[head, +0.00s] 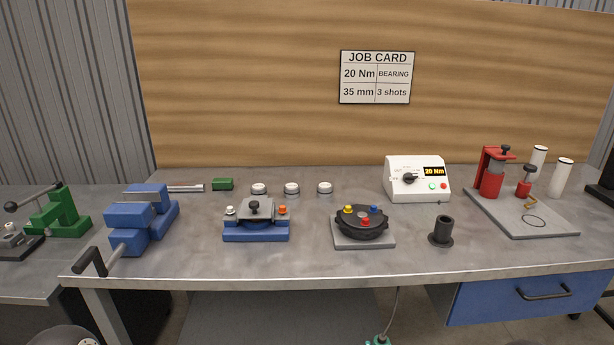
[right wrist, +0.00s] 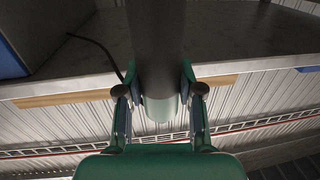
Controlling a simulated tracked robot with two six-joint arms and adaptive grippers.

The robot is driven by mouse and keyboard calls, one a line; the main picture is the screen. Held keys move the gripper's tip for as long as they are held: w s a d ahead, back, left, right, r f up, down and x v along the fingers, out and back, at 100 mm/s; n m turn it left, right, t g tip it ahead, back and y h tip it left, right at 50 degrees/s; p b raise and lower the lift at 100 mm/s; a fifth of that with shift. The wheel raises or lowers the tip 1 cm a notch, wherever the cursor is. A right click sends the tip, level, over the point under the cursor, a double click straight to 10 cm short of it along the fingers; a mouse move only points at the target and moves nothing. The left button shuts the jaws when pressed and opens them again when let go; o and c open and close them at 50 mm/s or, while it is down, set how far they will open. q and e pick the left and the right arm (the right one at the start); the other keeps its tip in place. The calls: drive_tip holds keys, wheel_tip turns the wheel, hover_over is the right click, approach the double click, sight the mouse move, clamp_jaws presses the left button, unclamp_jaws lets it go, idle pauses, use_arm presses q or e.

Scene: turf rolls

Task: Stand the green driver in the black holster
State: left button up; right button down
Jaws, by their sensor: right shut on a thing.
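The black holster (head: 441,231) is an upright dark tube with a wide base, on the bench at the right of centre, with nothing standing in it. My right gripper (right wrist: 161,88) is shut on the driver (right wrist: 157,40), a thick dark cylinder with a pale green end (right wrist: 160,108) between the fingers. The rest of the driver is cut off by the top of the right wrist view. A small green part shows at the bottom edge of the head view, below the bench front; I cannot tell whether it is driver or gripper. My left gripper is not in view.
A white controller (head: 417,180) reading 20 Nm stands behind the holster. A grey plate with a round black fixture (head: 362,222) is to its left, a red press (head: 492,172) to its right. A thin cable (head: 396,308) hangs below the bench edge (head: 330,278).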

drive_tip(key=s+d+r+m+h, duration=0.1)
drive_tip(key=s+d+r+h, duration=0.1)
drive_tip(key=s+r, duration=0.3)
wheel_tip(320, 180, up, 2)
drive_tip(key=shift+s+d+r+m+h, duration=0.1)
drive_tip(key=shift+s+d+m+h, duration=0.05)
drive_tip(key=shift+s+m+h, duration=0.2)
drive_tip(key=shift+w, duration=0.1)
